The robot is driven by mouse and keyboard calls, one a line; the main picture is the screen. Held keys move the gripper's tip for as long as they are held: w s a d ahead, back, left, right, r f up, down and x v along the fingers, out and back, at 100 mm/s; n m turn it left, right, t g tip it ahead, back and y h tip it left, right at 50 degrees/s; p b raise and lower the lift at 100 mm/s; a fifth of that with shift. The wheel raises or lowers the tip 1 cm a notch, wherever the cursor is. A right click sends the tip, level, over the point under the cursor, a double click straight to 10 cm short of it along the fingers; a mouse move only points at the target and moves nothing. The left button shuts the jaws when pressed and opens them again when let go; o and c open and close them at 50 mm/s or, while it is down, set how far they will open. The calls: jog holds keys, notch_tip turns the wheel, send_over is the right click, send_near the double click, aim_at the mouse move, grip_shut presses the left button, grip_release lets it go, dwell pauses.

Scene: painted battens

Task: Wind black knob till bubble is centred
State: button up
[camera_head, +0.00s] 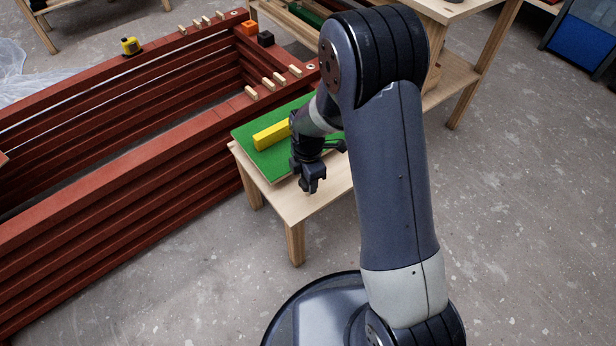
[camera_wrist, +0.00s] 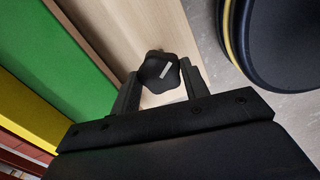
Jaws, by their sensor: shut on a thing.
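The black knob (camera_wrist: 159,71) sits between my gripper's fingers in the wrist view, with a pale mark on its face. My gripper (camera_wrist: 160,88) is shut on it, one finger on each side. In the head view my gripper (camera_head: 311,187) is low at the front edge of the small wooden table, and the knob cannot be made out there. A yellow bar (camera_head: 270,134), perhaps the level, lies on the green board (camera_head: 253,152); it also shows in the wrist view (camera_wrist: 30,112). No bubble can be seen; my arm covers the bar's right end.
The wooden table (camera_head: 285,190) stands beside a stack of red battens (camera_head: 100,195) on the left. Small wooden blocks, an orange block (camera_head: 249,28) and a yellow tape measure (camera_head: 131,46) lie on the battens. The concrete floor in front is clear.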

jog(key=o, duration=1)
jog(key=shift+r, duration=0.1)
notch_tip(320, 180, up, 11)
jog(key=p, duration=0.3)
jog(key=shift+f, duration=0.2)
notch_tip(320, 180, down, 11)
jog(key=b, duration=0.3)
jog(key=shift+r, duration=0.1)
